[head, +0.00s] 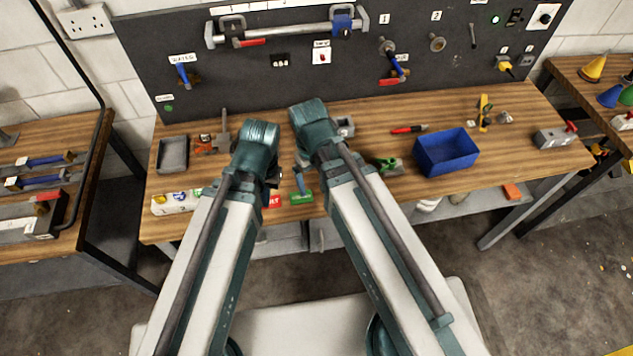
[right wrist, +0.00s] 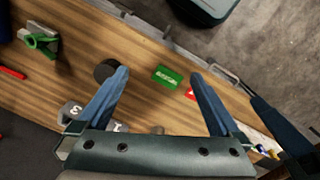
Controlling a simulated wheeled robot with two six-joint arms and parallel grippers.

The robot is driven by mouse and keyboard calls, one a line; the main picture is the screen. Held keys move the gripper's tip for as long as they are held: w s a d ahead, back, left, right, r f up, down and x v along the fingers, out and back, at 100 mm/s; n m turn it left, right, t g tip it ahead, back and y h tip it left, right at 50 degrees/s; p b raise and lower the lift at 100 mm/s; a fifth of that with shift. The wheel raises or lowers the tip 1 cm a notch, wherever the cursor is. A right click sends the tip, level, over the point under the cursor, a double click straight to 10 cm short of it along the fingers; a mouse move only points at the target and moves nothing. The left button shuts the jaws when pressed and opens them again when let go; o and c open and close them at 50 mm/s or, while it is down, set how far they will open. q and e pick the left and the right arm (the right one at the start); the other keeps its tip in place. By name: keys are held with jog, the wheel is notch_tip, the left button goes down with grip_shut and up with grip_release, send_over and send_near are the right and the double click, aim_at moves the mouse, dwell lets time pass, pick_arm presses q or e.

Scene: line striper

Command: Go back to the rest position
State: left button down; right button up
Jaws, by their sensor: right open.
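Both my arms reach forward over the middle workbench (head: 460,110). My right gripper (head: 302,180) is mostly hidden behind its own arm in the head view. In the right wrist view its two blue fingers (right wrist: 160,73) stand wide apart with nothing between them, above the bench top. My left gripper (head: 274,177) is largely hidden behind its wrist in the head view, so its jaws cannot be made out. A green block (head: 301,198) and a red block (head: 272,201) lie near the bench's front edge; the green one also shows beyond my right fingertips (right wrist: 167,77).
A blue bin (head: 446,152) and a green clamp-like piece (head: 388,165) are to the right. A grey tray (head: 172,154) and a white item (head: 176,202) are at the left. A dark tool panel (head: 300,75) rises behind the bench. Side benches flank it.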

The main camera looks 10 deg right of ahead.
jog(key=s, duration=0.1)
jog(key=s+a, duration=0.1)
jog(key=s+m, duration=0.1)
jog(key=shift+s+a, duration=0.3)
jog(key=shift+a, duration=0.05)
